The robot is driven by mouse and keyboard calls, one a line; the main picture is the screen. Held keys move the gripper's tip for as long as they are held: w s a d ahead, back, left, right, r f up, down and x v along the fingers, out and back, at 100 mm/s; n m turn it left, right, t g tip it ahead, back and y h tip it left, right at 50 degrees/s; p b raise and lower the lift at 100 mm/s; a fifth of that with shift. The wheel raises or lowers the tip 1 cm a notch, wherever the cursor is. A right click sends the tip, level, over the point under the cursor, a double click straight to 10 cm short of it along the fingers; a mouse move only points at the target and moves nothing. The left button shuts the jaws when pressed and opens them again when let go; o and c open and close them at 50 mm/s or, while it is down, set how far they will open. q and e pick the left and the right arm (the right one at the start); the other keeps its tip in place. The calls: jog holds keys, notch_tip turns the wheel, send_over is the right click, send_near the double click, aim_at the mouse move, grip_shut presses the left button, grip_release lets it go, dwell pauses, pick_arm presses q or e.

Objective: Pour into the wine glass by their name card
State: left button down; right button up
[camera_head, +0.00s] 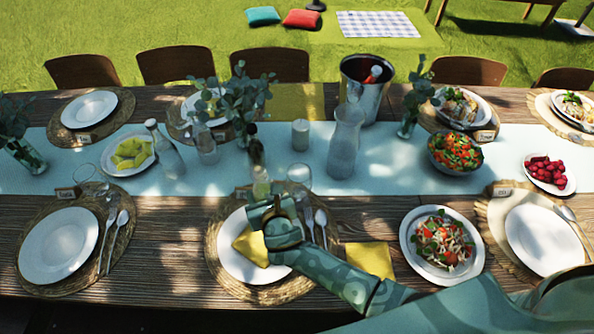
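My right gripper (262,209) reaches in from the right over the front middle place setting. Its fingers are small and dark here, so I cannot tell whether they are open or shut. A slim bottle with a dark neck (257,153) and pale yellowish lower part stands just beyond the gripper; I cannot tell whether they touch. A clear wine glass (299,174) stands right of this bottle. Another clear glass (83,172) stands at the front left setting, near a name card (66,193). Another name card (502,190) is at the front right setting. My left gripper is out of view.
A glass carafe (345,142), an ice bucket (366,88) with a bottle in it, and leafy vases (241,105) crowd the runner. A salad plate (442,243) and yellow napkin (370,260) lie near my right forearm. Bare wood shows at the front left (170,250).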

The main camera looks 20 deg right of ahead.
jog(key=shift+r+m, duration=0.2)
jog(key=shift+m, duration=0.1)
